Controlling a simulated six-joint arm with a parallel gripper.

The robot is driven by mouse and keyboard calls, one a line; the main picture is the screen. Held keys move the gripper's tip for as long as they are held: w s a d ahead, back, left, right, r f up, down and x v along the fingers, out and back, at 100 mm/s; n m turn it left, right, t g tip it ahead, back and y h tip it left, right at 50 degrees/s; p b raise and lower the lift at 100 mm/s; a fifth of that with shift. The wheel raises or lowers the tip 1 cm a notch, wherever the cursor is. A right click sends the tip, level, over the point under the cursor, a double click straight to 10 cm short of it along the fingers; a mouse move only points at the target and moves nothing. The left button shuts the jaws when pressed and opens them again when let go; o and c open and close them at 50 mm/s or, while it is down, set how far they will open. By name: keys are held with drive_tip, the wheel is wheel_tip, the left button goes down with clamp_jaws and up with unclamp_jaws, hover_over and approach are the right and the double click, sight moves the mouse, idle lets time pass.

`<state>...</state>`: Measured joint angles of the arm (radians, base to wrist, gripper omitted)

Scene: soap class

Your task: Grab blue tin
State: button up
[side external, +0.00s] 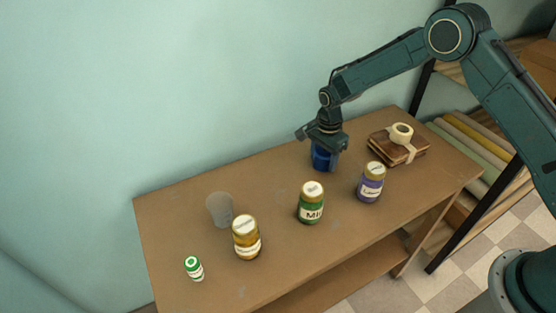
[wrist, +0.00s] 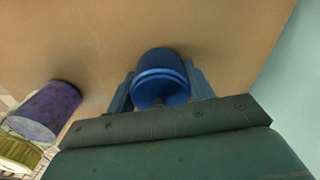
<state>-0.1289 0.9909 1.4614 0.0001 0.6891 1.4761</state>
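The blue tin (side external: 322,158) stands on the wooden table near its back edge, below my gripper (side external: 325,150). In the wrist view the blue tin (wrist: 160,76) lies between the two fingers of my gripper (wrist: 160,84), one at each side. The fingers are very close to its sides; I cannot tell whether they press on it. In the side view the gripper hides the tin's top and part of its side.
A grey cup (side external: 220,209) stands behind the yellow jar. Brown books (side external: 398,149) with a tape roll (side external: 401,133) lie right of the tin.

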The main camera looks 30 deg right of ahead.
drive_tip(key=c, duration=0.3)
drive_tip(key=shift+r, duration=0.15)
drive_tip(key=shift+c, duration=0.2)
wheel_tip(320, 180, up, 20)
idle(0.4)
idle(0.5)
